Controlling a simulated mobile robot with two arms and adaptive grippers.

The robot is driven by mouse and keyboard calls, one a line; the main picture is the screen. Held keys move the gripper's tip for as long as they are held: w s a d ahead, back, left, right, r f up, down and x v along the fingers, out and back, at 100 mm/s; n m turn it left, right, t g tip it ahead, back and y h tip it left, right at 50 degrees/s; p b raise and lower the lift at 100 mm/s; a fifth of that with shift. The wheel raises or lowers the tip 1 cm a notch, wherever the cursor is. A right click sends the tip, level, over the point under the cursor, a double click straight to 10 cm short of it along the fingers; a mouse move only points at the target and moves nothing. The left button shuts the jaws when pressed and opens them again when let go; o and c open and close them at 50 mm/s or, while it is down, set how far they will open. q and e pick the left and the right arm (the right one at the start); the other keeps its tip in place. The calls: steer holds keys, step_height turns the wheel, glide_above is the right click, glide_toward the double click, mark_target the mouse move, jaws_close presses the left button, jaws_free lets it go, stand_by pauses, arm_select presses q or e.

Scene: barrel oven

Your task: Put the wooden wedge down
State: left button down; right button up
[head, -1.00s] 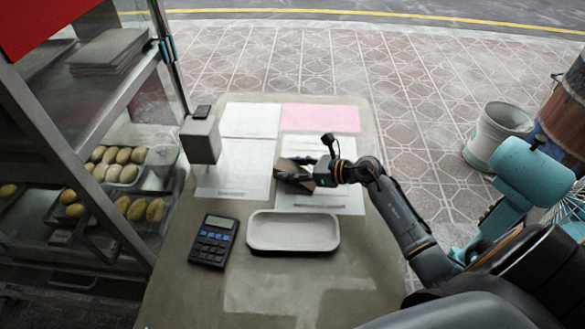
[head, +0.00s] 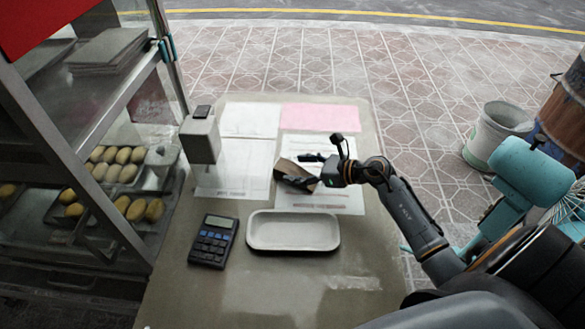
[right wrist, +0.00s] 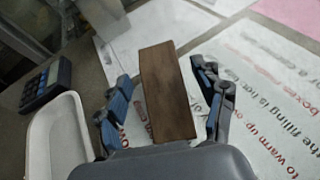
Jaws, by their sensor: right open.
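The wooden wedge (head: 297,172) is a brown block lying on the white printed papers on the table, behind the white tray. In the right wrist view the wedge (right wrist: 167,92) lies between the two fingers with a gap on each side. My right gripper (head: 308,171) is open around the wedge; in the right wrist view its fingers (right wrist: 165,108) are spread. In the head view the near finger hides part of the wedge. My left gripper is not in view.
A white tray (head: 293,246) and a calculator (head: 213,241) are on the table in front of the papers. A grey box (head: 201,140) stands at the left. A glass cabinet with buns (head: 119,165) is beyond the left edge. The front of the table is clear.

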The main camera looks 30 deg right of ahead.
steer(key=v, duration=0.8)
steer(key=shift+s+d+b, duration=0.2)
steer(key=shift+s+b, duration=0.05)
steer(key=shift+b, duration=0.05)
steer(key=shift+o, duration=0.4)
steer(key=shift+s+d+r, duration=0.2)
steer(key=shift+s, duration=0.1)
steer(key=shift+r, duration=0.35)
steer(key=w+r+m+t+p, duration=0.1)
steer(key=w+r+m+t, duration=0.65)
steer(key=w+r, duration=0.4)
steer(key=w+d+r+m+h+p, duration=0.1)
steer(key=w+d+r+m+h, duration=0.25)
steer(key=m, duration=0.55)
steer(key=w+d+r+m+h+p, duration=0.1)
steer(key=w+r+m+h, duration=0.1)
steer(key=w+m+h, duration=0.45)
steer(key=m+g+y+p, duration=0.2)
steer(key=m+g+y, duration=0.1)
steer(key=m+g, duration=1.3)
glide_above(292, 168)
step_height(292, 168, down, 9)
steer(key=n+g, duration=0.3)
step_height(292, 168, down, 8)
steer(key=shift+d+r, duration=0.1)
step_height(292, 168, down, 6)
steer(key=shift+s+r+p, duration=0.1)
steer(key=shift+r+p, duration=0.1)
steer(key=shift+p, duration=0.2)
